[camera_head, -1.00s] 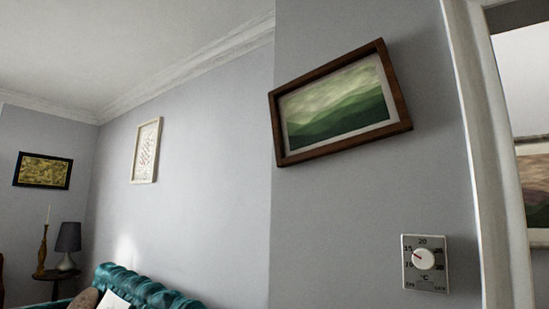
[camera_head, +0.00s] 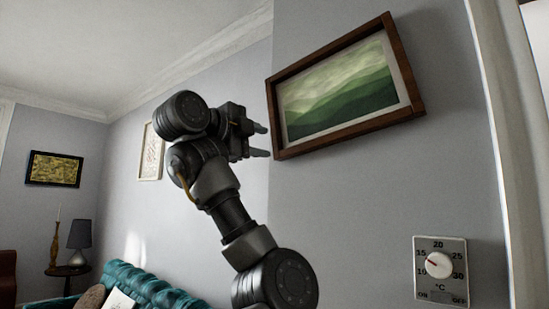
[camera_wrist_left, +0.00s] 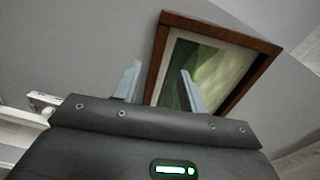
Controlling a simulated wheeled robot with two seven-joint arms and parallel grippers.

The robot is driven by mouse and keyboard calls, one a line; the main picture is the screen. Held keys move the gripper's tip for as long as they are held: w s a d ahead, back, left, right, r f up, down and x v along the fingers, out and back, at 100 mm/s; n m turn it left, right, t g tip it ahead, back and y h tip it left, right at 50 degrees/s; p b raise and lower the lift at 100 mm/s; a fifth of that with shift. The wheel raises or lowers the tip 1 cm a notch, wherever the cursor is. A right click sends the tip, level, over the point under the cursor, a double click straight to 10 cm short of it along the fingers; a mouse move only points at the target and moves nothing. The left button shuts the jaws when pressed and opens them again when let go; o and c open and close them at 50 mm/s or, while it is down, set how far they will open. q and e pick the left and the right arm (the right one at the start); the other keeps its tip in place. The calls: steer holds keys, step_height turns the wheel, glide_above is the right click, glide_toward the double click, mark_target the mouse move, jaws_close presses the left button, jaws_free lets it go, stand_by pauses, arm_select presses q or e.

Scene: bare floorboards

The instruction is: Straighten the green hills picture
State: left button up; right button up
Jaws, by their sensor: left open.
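The green hills picture (camera_head: 338,88), in a brown wooden frame with a pale mount, hangs tilted on the grey wall, its right side higher than its left. My left gripper (camera_head: 264,141) is raised just left of the picture's left edge, its two fingers apart and pointing right toward the frame, with nothing between them. In the left wrist view the picture (camera_wrist_left: 207,75) shows ahead, and the open fingers (camera_wrist_left: 160,82) overlap its lower left part. I cannot tell whether a finger touches the frame. My right gripper is not in view.
A thermostat dial (camera_head: 440,270) is on the wall below right of the picture, beside a white door frame (camera_head: 505,150). A white-framed picture (camera_head: 150,155) hangs behind my arm. A teal sofa (camera_head: 150,288), a lamp (camera_head: 79,240) and a dark-framed picture (camera_head: 54,169) are at left.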

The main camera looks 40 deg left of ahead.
mark_target(289, 151)
arm_select(q)
steer(key=w+p, duration=0.2)
steer(key=w, duration=0.1)
steer(key=w+p, duration=0.2)
steer(key=w, duration=0.1)
steer(key=w+p, duration=0.2)
steer(key=w, duration=0.1)
steer(key=shift+w+a+r, duration=0.1)
steer(key=shift+w+a, duration=0.05)
steer(key=shift+a, duration=0.2)
steer(key=shift+w+d+p, duration=0.15)
steer(key=shift+w+p, duration=0.25)
steer(key=shift+w, duration=0.15)
steer(key=shift+w, duration=0.1)
steer(key=shift+c, duration=0.3)
